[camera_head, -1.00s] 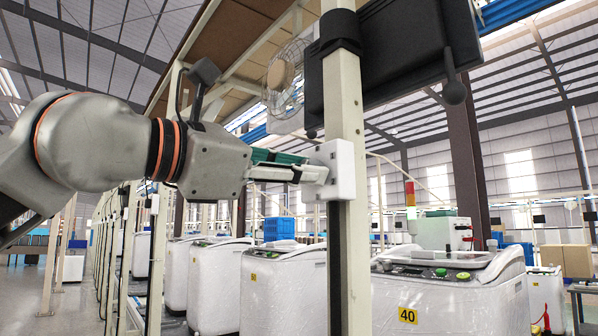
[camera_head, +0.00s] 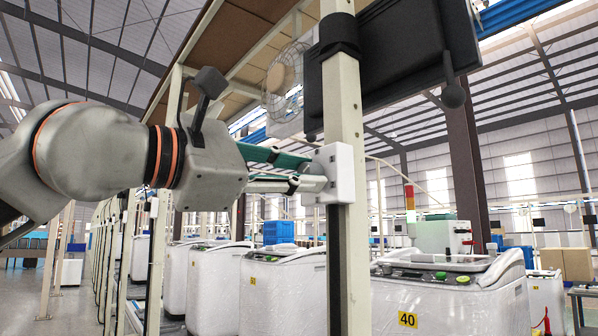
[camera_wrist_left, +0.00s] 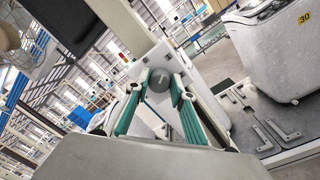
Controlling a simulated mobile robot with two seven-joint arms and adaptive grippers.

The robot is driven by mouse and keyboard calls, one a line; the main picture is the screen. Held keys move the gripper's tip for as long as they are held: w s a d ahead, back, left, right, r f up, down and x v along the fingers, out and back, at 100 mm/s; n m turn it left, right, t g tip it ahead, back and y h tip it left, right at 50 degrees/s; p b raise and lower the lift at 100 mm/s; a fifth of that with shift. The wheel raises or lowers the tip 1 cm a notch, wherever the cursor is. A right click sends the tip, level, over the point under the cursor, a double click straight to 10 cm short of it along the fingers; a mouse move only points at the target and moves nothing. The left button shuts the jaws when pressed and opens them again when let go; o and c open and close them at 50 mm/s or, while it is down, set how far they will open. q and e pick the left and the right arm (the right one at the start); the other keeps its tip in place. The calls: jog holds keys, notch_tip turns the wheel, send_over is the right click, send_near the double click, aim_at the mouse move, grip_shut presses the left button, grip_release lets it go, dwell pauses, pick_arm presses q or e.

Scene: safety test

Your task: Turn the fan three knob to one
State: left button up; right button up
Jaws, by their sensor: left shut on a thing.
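A white switch box (camera_head: 346,172) is fixed to the cream post at the middle of the head view. Its round grey knob (camera_wrist_left: 160,79) shows in the left wrist view, between my fingertips. My left gripper (camera_head: 320,184) reaches in from the left with green-padded fingers and is shut on the knob. The fingertips also show in the left wrist view (camera_wrist_left: 161,83). In the head view the fingers hide most of the knob. I cannot read any marks for the knob's setting. My right gripper is not in view.
The cream post (camera_head: 342,100) stands right behind the box. A caged fan (camera_head: 283,78) and a dark panel (camera_head: 395,65) hang above. White machines (camera_head: 445,300) stand in a row below and behind. Open space surrounds my left arm.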

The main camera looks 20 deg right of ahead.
pick_arm(q)
jog(key=o, duration=1.1)
jog(key=shift+a, duration=0.1)
jog(key=v, duration=1.1)
jog(key=shift+s+a, duration=0.2)
jog(key=shift+a, duration=0.15)
jog(key=shift+f, duration=0.1)
